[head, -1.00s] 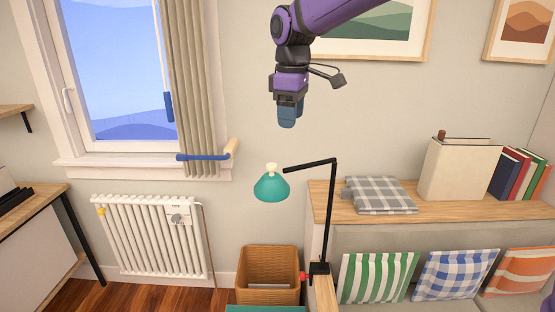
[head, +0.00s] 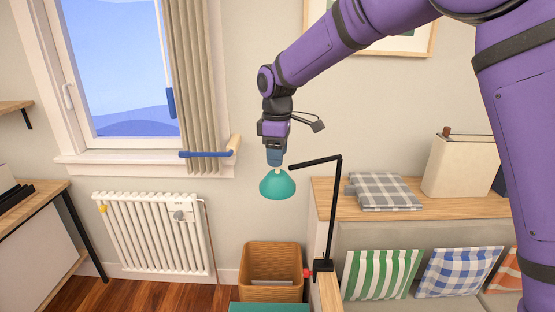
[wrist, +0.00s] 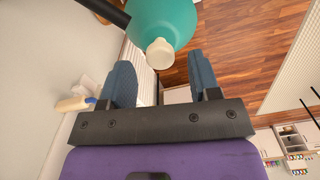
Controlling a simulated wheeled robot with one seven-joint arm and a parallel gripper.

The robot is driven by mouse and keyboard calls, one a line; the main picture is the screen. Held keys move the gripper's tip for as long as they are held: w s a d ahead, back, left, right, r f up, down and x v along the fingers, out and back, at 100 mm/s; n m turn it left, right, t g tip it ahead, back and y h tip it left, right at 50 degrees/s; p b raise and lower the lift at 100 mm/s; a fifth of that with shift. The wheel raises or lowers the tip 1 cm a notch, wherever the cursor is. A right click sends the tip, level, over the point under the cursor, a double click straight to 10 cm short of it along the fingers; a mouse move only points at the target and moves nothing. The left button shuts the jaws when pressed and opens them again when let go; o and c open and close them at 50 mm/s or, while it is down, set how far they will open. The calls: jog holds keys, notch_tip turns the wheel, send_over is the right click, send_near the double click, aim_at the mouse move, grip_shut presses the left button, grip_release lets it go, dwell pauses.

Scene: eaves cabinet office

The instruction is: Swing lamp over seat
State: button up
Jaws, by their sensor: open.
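The lamp has a teal shade (head: 278,185) with a cream knob on top, hung at the end of a black jointed arm (head: 333,205) clamped beside the seat. My gripper (head: 275,158) points down just above the shade, at the knob. In the wrist view my gripper (wrist: 160,82) is open, its two blue fingers spread, with the cream knob (wrist: 160,54) between or just beyond the fingertips. I cannot tell whether they touch it. The shade (wrist: 165,18) fills the top middle there. The seat (head: 385,302) with its cushions is at the lower right.
A wicker basket (head: 271,270) stands on the floor below the shade. A wooden ledge (head: 408,204) behind the seat holds a folded plaid blanket (head: 383,191) and a cream box file (head: 459,166). A radiator (head: 150,235) is at the left. The air left of the shade is clear.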

jog(key=shift+f, duration=0.95)
grip_shut()
jog(key=shift+s, duration=0.1)
